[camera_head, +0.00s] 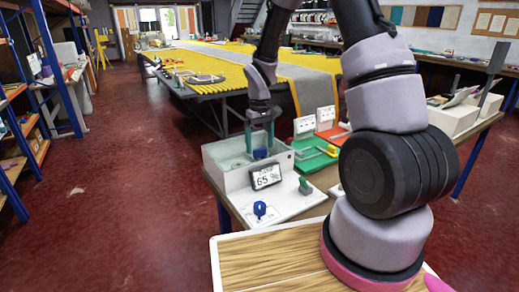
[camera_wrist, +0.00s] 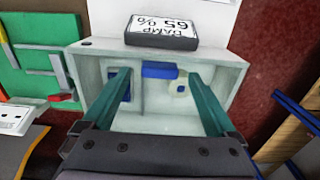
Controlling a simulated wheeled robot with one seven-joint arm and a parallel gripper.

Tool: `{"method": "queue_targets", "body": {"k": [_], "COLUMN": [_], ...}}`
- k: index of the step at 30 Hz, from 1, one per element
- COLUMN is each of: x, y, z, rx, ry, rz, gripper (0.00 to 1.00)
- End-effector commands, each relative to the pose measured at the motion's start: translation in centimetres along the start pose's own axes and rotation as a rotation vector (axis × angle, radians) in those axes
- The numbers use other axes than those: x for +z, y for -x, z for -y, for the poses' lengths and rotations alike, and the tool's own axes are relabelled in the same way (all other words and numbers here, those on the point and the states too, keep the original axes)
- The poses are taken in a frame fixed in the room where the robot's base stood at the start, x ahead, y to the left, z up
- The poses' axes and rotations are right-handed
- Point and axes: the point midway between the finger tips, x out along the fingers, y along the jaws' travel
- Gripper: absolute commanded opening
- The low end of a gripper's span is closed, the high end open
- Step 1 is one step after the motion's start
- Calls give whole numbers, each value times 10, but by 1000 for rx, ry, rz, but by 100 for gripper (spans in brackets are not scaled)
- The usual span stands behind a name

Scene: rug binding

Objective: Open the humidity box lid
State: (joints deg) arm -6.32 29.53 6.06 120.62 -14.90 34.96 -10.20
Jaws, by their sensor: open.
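The humidity box (camera_head: 228,178) is a pale box at the near end of the bench, with a greenish see-through top. A blue handle (camera_head: 260,154) shows at that top, and it also shows in the wrist view (camera_wrist: 160,70). My gripper (camera_head: 260,140) points down over the box with its two teal fingers apart. In the wrist view the fingers of my gripper (camera_wrist: 160,76) stand on either side of the blue handle, with gaps visible. The box's inside shows through the top, with a dark blue item (camera_wrist: 124,86) and a pale round item (camera_wrist: 181,88). Contact with the lid cannot be told.
A display (camera_head: 266,176) reading 65 % is at the box's front. Green (camera_head: 312,160) and red (camera_head: 334,133) fixtures lie to the right. Red floor is clear at left.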

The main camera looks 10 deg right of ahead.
Motion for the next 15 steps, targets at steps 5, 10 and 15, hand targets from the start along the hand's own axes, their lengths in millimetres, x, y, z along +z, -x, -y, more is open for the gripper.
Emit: {"method": "queue_targets", "body": {"k": [5,10,15], "x": [0,0,0], "y": [-18,-23,-22], "z": [0,0,0], "rx": [0,0,0], "ry": [1,0,0], "rz": [0,0,-1], "gripper": [92,92,92]}}
